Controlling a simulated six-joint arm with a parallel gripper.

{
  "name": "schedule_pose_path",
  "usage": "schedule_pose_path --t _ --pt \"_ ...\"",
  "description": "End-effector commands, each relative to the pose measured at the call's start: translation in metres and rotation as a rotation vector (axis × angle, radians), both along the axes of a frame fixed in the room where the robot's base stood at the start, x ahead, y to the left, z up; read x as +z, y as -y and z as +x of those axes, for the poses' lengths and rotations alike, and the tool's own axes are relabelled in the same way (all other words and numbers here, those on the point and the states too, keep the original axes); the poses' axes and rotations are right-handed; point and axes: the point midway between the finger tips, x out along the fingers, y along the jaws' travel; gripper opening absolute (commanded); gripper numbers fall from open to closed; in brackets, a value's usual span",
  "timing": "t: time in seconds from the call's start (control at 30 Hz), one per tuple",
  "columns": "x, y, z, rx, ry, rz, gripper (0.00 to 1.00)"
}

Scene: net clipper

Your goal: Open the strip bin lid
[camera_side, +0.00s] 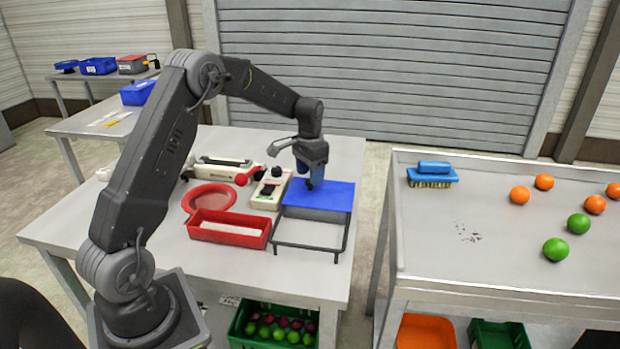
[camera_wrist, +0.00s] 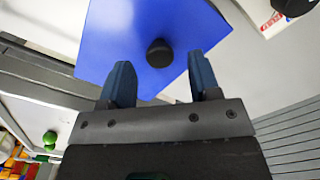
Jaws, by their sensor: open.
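My gripper (camera_side: 311,176) points down over the lid at the knob. In the wrist view the blue lid (camera_wrist: 115,40) fills the middle, and the knob (camera_wrist: 159,53) shows just beyond and between the two blue fingertips of my gripper (camera_wrist: 158,72). The fingers are apart, with space on both sides of the knob. I cannot tell whether they reach down around it. What lies under the lid is hidden.
A red tray (camera_side: 228,230) and a round red dish (camera_side: 209,197) sit left of the frame. A cream device (camera_side: 269,190) stands close left of the lid. The right table holds a blue brush (camera_side: 432,176) and several fruits. A gap separates the tables.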

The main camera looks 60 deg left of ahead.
Motion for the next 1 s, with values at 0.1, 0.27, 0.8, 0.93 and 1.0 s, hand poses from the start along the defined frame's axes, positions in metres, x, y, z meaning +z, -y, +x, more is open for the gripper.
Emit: schedule_pose_path --t 0.1,0.27,0.8,0.93,1.0 --pt "-0.013 0.000 0.000 0.000 -0.001 0.000 0.57" --pt "-0.019 0.000 0.000 0.000 0.001 0.001 0.57" --pt "-0.019 0.000 0.000 0.000 0.001 0.001 0.28" --pt "-0.019 0.000 0.000 0.000 0.002 0.001 0.15" --pt "-0.019 0.000 0.000 0.000 0.002 0.001 0.09"
